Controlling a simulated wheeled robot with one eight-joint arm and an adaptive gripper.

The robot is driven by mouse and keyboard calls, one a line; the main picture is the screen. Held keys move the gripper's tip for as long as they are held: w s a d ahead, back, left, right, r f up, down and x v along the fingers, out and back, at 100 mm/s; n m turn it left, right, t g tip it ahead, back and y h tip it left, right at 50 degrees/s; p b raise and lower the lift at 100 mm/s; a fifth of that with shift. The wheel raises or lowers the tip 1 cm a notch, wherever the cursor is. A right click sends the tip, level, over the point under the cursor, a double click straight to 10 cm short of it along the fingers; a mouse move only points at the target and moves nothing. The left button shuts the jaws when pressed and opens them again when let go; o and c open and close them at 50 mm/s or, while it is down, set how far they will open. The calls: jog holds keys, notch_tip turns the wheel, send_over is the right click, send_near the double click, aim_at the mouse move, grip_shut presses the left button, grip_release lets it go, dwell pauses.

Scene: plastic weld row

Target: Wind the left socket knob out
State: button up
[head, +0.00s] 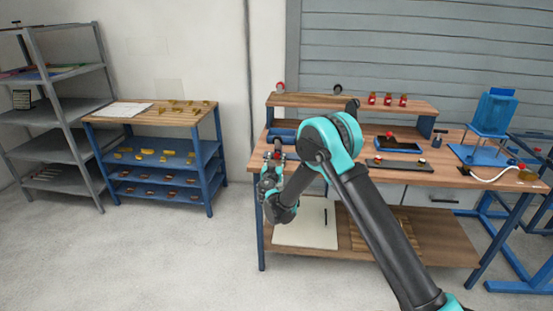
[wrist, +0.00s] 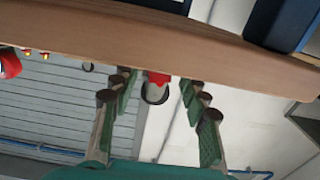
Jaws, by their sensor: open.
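A red knob with a dark ring (head: 280,86) stands at the left end of the raised wooden shelf (head: 310,101) on the workbench. In the wrist view, which looks upside-down, the red knob (wrist: 157,85) shows between the fingers, beyond their tips, against the shelf edge (wrist: 140,38). My gripper (head: 272,158) hangs in front of the bench's left end, below and nearer than the shelf. In the wrist view, my gripper (wrist: 157,90) is open and empty, its fingers spread to both sides. Small red spots by the fingers in the head view are too small to identify.
A dark knob (head: 337,88) and several red bottles (head: 387,100) stand further right on the shelf. A blue bin (head: 281,135) sits under it. The bench (head: 455,180) also carries a blue-framed tray (head: 399,145). The floor (head: 170,250) at left is clear.

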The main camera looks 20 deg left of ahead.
jog(key=shift+w+a, duration=0.1)
jog(key=shift+w, duration=0.45)
grip_shut()
jog(key=shift+n, duration=0.8)
grip_release()
jog(key=v, duration=1.2)
